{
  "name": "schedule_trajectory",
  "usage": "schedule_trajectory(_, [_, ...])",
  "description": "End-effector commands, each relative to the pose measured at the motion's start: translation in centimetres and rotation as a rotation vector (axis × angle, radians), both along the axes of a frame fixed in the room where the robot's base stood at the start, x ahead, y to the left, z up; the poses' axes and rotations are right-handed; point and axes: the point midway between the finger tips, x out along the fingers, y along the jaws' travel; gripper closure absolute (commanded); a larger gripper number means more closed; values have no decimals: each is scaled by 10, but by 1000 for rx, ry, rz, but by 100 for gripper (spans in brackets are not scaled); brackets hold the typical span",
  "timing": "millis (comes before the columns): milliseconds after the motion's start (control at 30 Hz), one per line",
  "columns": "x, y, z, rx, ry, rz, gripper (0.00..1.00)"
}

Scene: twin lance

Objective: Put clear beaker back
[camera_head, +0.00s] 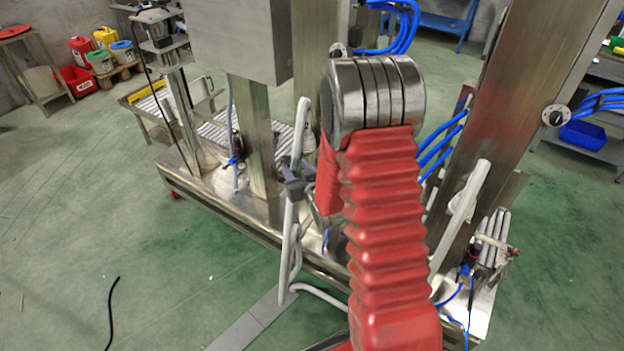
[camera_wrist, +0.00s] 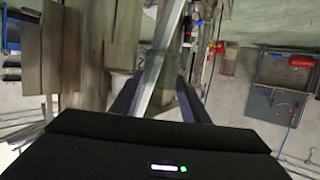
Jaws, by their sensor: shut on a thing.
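In the wrist view, my gripper (camera_wrist: 157,86) has its two dark fingers closed around a see-through, faintly greenish piece, which looks like the clear beaker (camera_wrist: 152,66). Its outline is faint against the metal bars behind it, so I cannot tell its tilt or whether anything is inside. In the head view my red-sleeved arm with its metal rings fills the middle. I cannot make out the beaker there.
A steel machine frame (camera_head: 230,212) with posts, a grey box (camera_head: 238,40) and white guard rails stands close around my arm. Blue hoses (camera_head: 440,145) hang on the right. Open green floor (camera_head: 75,200) lies to the left, with red bins (camera_head: 78,80) at the far wall.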

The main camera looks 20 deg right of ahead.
Motion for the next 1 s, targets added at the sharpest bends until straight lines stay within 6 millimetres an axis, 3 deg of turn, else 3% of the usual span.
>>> schedule_trajectory(200, [-7, 42, 46, -1, -5, 17, 84])
schedule_trajectory(500, [-29, 94, 95, 0, -3, 37, 84])
schedule_trajectory(700, [-39, 110, 110, 0, 0, 42, 84])
schedule_trajectory(1000, [-40, 111, 112, -1, 1, 41, 84])
